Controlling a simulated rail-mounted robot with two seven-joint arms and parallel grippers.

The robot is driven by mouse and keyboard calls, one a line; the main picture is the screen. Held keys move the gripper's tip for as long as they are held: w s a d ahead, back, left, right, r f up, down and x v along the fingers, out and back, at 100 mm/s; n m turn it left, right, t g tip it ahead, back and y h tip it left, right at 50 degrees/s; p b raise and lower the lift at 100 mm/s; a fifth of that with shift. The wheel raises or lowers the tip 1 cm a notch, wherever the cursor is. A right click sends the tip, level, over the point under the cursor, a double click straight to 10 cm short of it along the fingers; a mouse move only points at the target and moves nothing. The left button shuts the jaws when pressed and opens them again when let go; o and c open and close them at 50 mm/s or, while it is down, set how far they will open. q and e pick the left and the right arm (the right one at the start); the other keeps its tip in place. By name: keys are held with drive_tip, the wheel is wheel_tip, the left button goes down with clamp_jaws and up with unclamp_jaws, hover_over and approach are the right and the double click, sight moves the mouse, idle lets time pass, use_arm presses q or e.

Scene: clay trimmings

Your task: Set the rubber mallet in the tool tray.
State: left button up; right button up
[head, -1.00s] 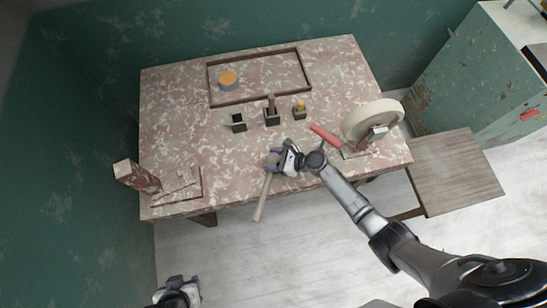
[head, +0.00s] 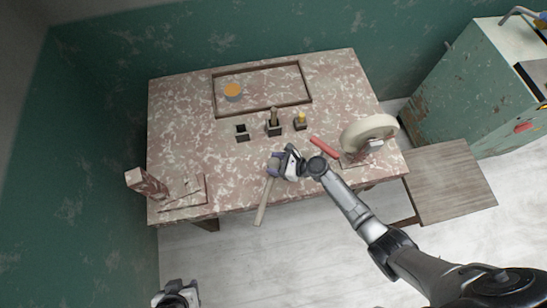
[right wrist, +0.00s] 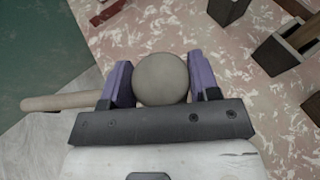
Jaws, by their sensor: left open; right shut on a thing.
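The rubber mallet has a round grey head (right wrist: 161,79) and a pale wooden handle (right wrist: 62,101). My right gripper (head: 279,163) is shut on the head, its purple fingers on either side, at the table's front middle. In the head view the handle (head: 264,203) reaches past the table's front edge. I cannot tell whether the mallet touches the table. A shallow brown-rimmed tray (head: 263,111), which looks like the tool tray, lies at the back of the table. My left gripper (head: 178,291) is open and empty, low in front of the table.
Three small dark holders (head: 242,135) (head: 273,126) (head: 300,123) stand between mallet and tray. A red bar (head: 324,147) and a pale wheel (head: 370,133) are right. A board with a post (head: 148,183) is left.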

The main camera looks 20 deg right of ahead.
idle(0.3)
drive_tip(key=shift+s, duration=0.1)
drive_tip(key=s+a, duration=0.1)
drive_tip(key=s+a+r, duration=0.1)
drive_tip(key=shift+s, duration=0.3)
drive_tip(key=shift+n+g+y, duration=0.5)
drive_tip(key=shift+n+g, duration=0.3)
drive_tip(key=shift+n, duration=0.1)
drive_tip(key=r, duration=0.2)
drive_tip(key=a+r, duration=0.1)
drive_tip(key=r, duration=0.1)
drive_tip(key=s+r, duration=0.1)
drive_tip(key=r, duration=0.1)
drive_tip(key=shift+a, duration=0.15)
drive_tip(key=d+r+p, duration=0.3)
drive_tip(key=r+p, duration=0.4)
drive_tip(key=r, duration=0.7)
drive_tip(key=d+r+p, duration=0.2)
drive_tip(key=r+p, duration=0.5)
drive_tip(key=r, duration=0.8)
drive_tip(key=d+r+m+t+p, duration=0.1)
drive_tip(key=d+r+p, duration=0.2)
drive_tip(key=r+p, duration=0.5)
wheel_tip(320, 180, up, 7)
drive_tip(key=shift+s+d+r+h, duration=0.2)
drive_tip(key=shift+s+d+h, duration=0.1)
drive_tip(key=shift+s, duration=0.05)
